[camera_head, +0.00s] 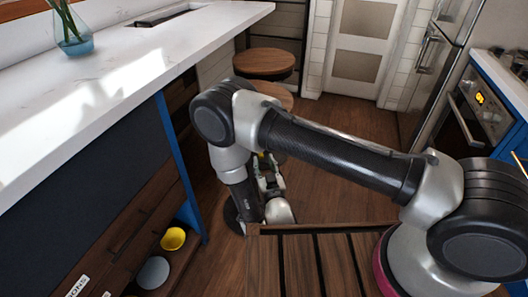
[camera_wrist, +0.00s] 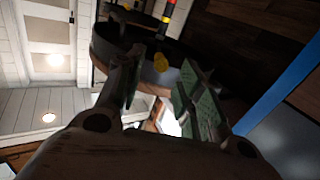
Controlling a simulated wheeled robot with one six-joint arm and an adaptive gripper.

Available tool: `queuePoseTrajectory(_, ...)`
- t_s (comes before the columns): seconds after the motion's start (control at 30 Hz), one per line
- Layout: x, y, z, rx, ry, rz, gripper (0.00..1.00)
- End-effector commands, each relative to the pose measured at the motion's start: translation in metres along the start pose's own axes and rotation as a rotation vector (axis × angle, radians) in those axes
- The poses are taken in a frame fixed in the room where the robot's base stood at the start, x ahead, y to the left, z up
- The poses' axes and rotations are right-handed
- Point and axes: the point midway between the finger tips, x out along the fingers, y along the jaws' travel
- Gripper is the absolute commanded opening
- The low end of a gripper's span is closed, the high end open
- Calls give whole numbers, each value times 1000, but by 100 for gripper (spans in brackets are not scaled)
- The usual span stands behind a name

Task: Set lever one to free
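My gripper (camera_head: 270,180) hangs low beside the stools in the head view, at the end of my bent arm. In the wrist view its two fingers (camera_wrist: 160,85) stand apart with a gap between them and hold nothing. A dark rod with red and yellow bands (camera_wrist: 168,12) shows beyond the fingers at the top. A round yellow knob-like piece (camera_wrist: 160,62) shows between the fingers, beyond the tips or near them; I cannot tell which. I cannot tell whether these belong to lever one. No lever setting can be read.
A white counter (camera_head: 120,75) with a blue vase (camera_head: 75,40) runs along the left. Under it are a yellow bowl (camera_head: 173,239), a grey round dish (camera_head: 153,272) and a white label (camera_head: 77,287). Round wooden stools (camera_head: 264,62) stand behind my gripper.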

Motion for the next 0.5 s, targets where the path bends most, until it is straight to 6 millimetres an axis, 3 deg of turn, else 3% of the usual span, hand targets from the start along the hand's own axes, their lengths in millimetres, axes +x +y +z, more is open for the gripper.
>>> queuePoseTrajectory(0.5, 70, -1, -4, 6, 12, -2, 37)
